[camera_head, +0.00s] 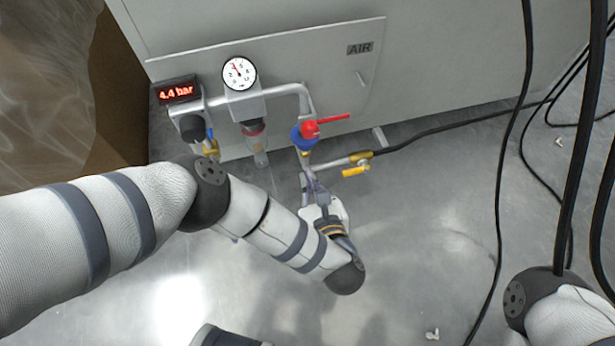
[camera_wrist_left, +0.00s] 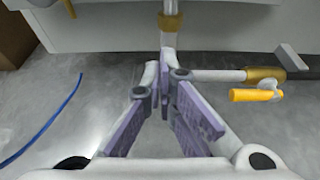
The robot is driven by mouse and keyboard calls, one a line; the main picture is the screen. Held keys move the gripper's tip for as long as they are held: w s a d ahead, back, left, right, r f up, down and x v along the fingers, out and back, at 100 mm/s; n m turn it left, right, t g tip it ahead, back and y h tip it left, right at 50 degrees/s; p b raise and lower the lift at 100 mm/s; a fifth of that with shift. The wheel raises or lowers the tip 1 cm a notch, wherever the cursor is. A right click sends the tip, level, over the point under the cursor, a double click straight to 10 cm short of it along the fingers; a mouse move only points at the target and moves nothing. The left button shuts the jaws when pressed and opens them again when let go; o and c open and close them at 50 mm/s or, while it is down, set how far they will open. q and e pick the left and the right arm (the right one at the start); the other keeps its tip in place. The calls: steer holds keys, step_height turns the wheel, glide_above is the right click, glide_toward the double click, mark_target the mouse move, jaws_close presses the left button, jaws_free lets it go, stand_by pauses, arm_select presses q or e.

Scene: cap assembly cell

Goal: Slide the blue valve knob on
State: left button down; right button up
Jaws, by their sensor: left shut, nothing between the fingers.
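A blue valve knob (camera_head: 299,140) sits on the vertical pipe at the right of the air panel's pipework, directly beside and below a red lever (camera_head: 322,126). My left gripper (camera_head: 306,174) is just below the knob, near the lower end of that pipe. In the left wrist view its purple-padded fingers (camera_wrist_left: 166,75) come together with nothing between them, in front of a pipe with a brass fitting (camera_wrist_left: 170,22). The blue knob does not show in the wrist view. My right gripper is out of both views.
A round gauge (camera_head: 239,73) and a red "4,4 bar" display (camera_head: 178,91) are on the panel. A yellow-handled valve (camera_head: 356,171) sits right of my left gripper. Black cables (camera_head: 500,170) hang at the right. A blue hose (camera_wrist_left: 45,125) lies left in the wrist view.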

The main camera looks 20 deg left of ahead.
arm_select(q)
steer(key=p+v, duration=0.2)
steer(key=v, duration=0.6)
steer(key=shift+r, duration=0.25)
